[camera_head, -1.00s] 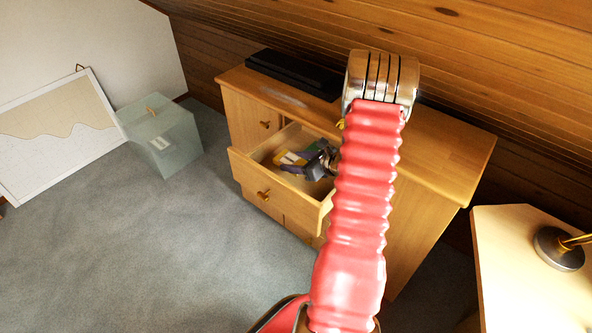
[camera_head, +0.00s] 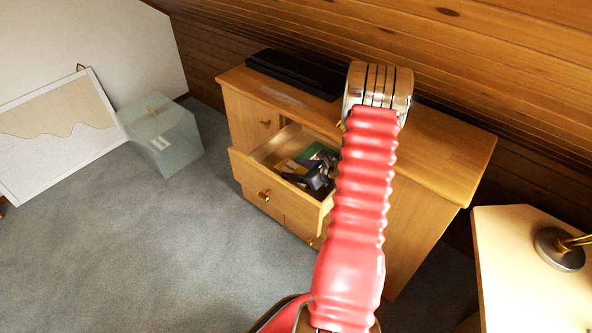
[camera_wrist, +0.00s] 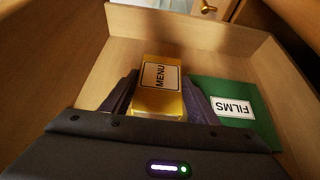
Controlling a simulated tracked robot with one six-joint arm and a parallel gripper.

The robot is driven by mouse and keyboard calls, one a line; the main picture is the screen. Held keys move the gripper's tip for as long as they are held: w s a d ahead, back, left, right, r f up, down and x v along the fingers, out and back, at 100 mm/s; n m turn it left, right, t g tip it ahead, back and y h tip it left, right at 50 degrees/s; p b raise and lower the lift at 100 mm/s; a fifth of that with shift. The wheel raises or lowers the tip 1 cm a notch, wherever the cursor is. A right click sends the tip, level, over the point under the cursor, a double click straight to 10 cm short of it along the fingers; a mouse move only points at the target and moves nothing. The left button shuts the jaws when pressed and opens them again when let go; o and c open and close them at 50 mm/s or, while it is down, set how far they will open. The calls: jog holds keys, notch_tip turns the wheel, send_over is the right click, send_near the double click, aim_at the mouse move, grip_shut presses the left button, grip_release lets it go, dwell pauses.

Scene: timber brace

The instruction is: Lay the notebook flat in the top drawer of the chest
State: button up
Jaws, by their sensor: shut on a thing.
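The chest (camera_head: 420,215) stands against the timber wall with its top drawer (camera_head: 262,172) pulled open. My gripper (camera_wrist: 161,82) is inside or just over the drawer, pointing down into it. Its two dark purple fingers are shut on a yellow notebook (camera_wrist: 150,103) with a white MENU label. I cannot tell whether the notebook touches the drawer floor. A green notebook-like item (camera_wrist: 262,120) labelled FILMS lies beside it, on the right in the wrist view. In the head view, my gripper (camera_head: 300,170) is small and partly hidden by my red arm.
A long black object (camera_head: 295,74) lies on the chest top. A translucent box (camera_head: 160,135) stands on the carpet, and a framed board (camera_head: 60,135) leans on the wall at left. A pale desk with a lamp base (camera_head: 558,250) is at right. The carpet in front is clear.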

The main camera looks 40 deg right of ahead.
jog(key=shift+f, duration=0.1)
jog(key=o, duration=0.8)
jog(key=shift+s+r, duration=0.15)
jog(key=shift+r, duration=0.05)
jog(key=v, duration=1.1)
jog(key=shift+s+r, duration=0.15)
jog(key=shift+s, duration=0.2)
